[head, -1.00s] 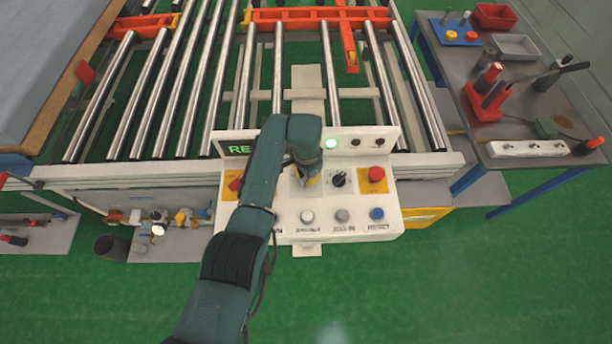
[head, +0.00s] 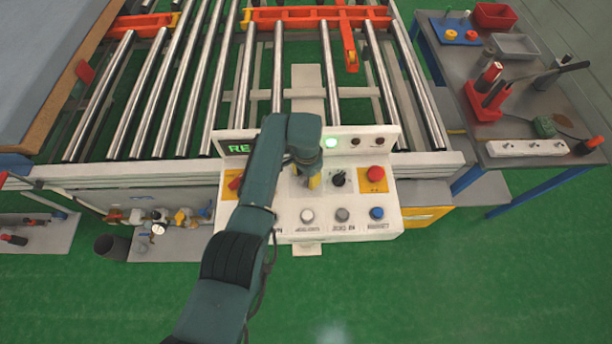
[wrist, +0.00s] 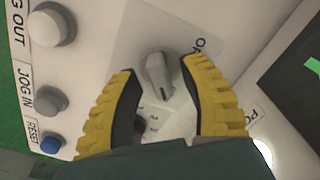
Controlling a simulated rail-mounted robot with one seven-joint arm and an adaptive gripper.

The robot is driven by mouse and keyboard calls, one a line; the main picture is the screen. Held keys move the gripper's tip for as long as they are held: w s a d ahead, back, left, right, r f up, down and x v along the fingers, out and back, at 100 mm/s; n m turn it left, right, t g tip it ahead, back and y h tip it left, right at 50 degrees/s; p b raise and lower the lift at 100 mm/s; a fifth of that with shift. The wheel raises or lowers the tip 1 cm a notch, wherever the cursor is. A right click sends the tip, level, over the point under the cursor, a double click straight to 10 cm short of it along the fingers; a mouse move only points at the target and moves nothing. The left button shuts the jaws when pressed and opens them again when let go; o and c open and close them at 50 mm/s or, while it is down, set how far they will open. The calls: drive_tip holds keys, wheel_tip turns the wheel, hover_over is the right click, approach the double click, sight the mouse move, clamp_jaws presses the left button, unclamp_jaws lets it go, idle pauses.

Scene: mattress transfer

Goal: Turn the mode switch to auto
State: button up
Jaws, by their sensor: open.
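A white control panel (head: 315,232) stands at the front of the roller conveyor. In the wrist view a pale grey rotary knob (wrist: 160,75) sits on a light label plate, with partly cut-off lettering beside it. I take it for the mode switch, but cannot read its setting. My gripper (wrist: 158,68) is open, with a yellow ribbed finger on each side of the knob; contact cannot be told. In the head view my gripper (head: 313,181) is over the panel's middle and largely hides this knob. A black rotary knob (head: 338,179) sits just right of it.
A red button on a yellow plate (head: 374,174) is at the panel's right. White (head: 307,215), grey (head: 342,215) and blue (head: 376,213) buttons line the front. A lit green lamp (head: 331,143) is on the raised back strip.

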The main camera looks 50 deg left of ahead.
wheel_tip(320, 180, up, 12)
idle(0.3)
idle(0.4)
